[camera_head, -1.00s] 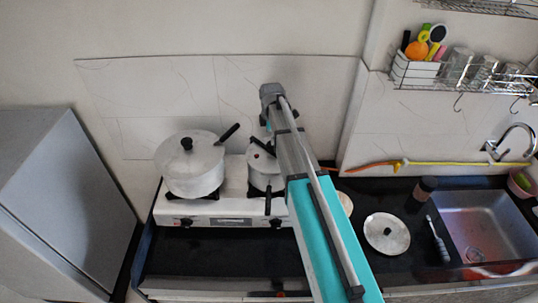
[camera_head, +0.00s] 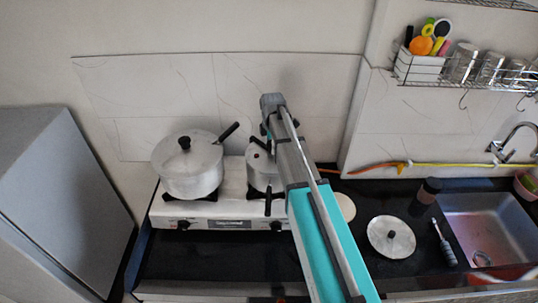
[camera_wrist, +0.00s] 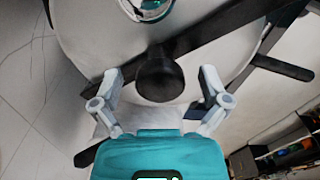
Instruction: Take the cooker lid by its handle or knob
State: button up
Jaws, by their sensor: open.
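The cooker (camera_head: 255,170) is a pale metal pot on the right burner, partly hidden by my arm. A dark handle (camera_head: 267,203) points from it toward the front. In the wrist view a large pale round surface, likely the cooker (camera_wrist: 85,30), fills the top, with shiny metal at its middle. A black rounded knob or handle end (camera_wrist: 160,80) shows in front of it. My gripper (camera_wrist: 160,72) is open, with one finger on each side of this black part and gaps visible. Whether it belongs to the lid is unclear. My gripper's fingertips are not clear in the head view.
A larger lidded pot (camera_head: 188,172) stands on the left burner of the white stove (camera_head: 215,212). A loose silver lid (camera_head: 391,238) with a black knob lies on the dark counter, near a brush (camera_head: 444,245) and the sink (camera_head: 490,225). A wire rack (camera_head: 465,80) hangs at right.

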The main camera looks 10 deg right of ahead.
dwell(0.3)
grip_shut()
dwell(0.4)
